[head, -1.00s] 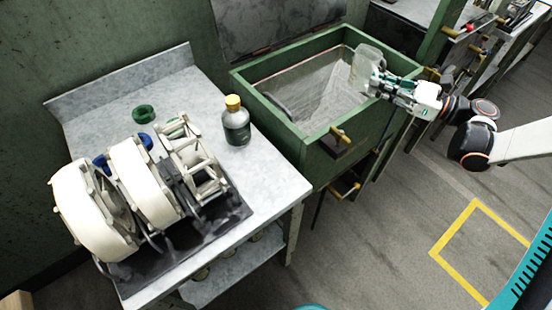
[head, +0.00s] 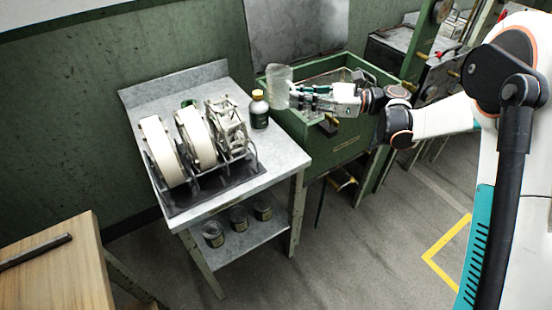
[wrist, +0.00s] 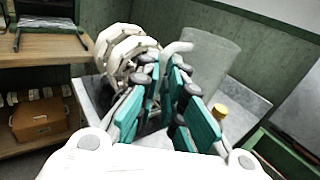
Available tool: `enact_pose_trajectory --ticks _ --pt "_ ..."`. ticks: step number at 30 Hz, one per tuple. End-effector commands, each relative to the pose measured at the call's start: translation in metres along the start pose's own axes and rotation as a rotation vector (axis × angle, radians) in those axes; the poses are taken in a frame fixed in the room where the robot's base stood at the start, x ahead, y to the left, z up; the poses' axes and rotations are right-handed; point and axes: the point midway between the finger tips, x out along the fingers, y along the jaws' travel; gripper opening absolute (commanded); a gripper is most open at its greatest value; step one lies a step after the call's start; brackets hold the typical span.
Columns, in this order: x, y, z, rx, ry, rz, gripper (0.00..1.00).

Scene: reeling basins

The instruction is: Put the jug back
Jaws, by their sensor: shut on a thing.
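The jug (head: 279,88) is translucent and pale, and upright as far as I can see. My gripper (head: 297,97) is shut on it from the right, in the air near the left edge of the green basin (head: 345,147). In the wrist view the jug (wrist: 210,62) stands just beyond my teal fingers (wrist: 168,95). Its pale handle (wrist: 176,48) reaches to the fingertips, and the exact grip is partly hidden. The grey metal table (head: 262,172) is to the left of the jug.
A dark bottle with a yellow cap (head: 259,112) stands on the table close to the jug. White reels (head: 160,150) on a dark mat fill the table's front left. Tins (head: 238,218) stand on the lower shelf. A wooden bench (head: 62,270) is at lower left.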

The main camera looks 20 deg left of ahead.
Motion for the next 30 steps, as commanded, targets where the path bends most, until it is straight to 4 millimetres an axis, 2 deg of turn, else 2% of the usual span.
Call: enact_pose_trajectory --ticks 15,18,26,30 --pt "0.0 0.004 -0.123 0.0 0.0 0.0 0.0" --pt "0.0 0.004 -0.14 0.0 0.0 0.0 0.0" --pt "0.0 0.005 -0.157 0.0 0.0 0.0 0.0" --pt "0.0 0.006 -0.174 0.0 0.0 0.0 0.0"
